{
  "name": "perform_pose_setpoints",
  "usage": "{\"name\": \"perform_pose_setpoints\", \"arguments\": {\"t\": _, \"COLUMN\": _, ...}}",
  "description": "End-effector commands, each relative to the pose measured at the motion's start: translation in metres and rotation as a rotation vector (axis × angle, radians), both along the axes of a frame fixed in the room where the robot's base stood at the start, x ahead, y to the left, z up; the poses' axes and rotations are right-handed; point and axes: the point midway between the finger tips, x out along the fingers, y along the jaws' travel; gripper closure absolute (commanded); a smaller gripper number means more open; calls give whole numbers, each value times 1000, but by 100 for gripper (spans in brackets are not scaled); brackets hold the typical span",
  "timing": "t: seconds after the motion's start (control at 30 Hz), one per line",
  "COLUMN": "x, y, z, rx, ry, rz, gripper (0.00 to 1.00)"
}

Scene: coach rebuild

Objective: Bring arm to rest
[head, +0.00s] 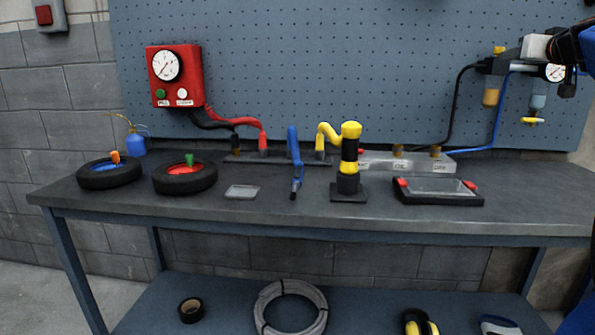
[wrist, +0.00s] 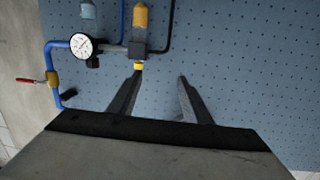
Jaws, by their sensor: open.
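My gripper (wrist: 158,80) shows in the wrist view with its two dark fingers apart and nothing between them. It points toward the blue pegboard (wrist: 230,90), close to an air filter unit with an amber bowl (wrist: 140,17) and a round gauge (wrist: 81,45). I cannot tell whether the left finger touches the unit. The wrist picture appears upside down compared with the head view. In the head view, a dark part that looks like my arm is at the top right edge; the fingers cannot be made out there.
A red gauge box (head: 173,77) hangs at left. A cable coil (head: 290,327) lies on the lower shelf.

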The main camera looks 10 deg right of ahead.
Motion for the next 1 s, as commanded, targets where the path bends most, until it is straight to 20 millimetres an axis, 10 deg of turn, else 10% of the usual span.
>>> {"name": "perform_pose_setpoints", "arguments": {"t": 0.27, "x": 5, "y": 71, "z": -51, "rx": 58, "ry": 98, "rz": 99, "gripper": 55}}
{"name": "perform_pose_setpoints", "arguments": {"t": 0.53, "x": -16, "y": 187, "z": -150, "rx": 145, "ry": 298, "rz": 243, "gripper": 55}}
{"name": "perform_pose_setpoints", "arguments": {"t": 1.0, "x": -147, "y": 341, "z": -355, "rx": 216, "ry": 747, "rz": 382, "gripper": 55}}
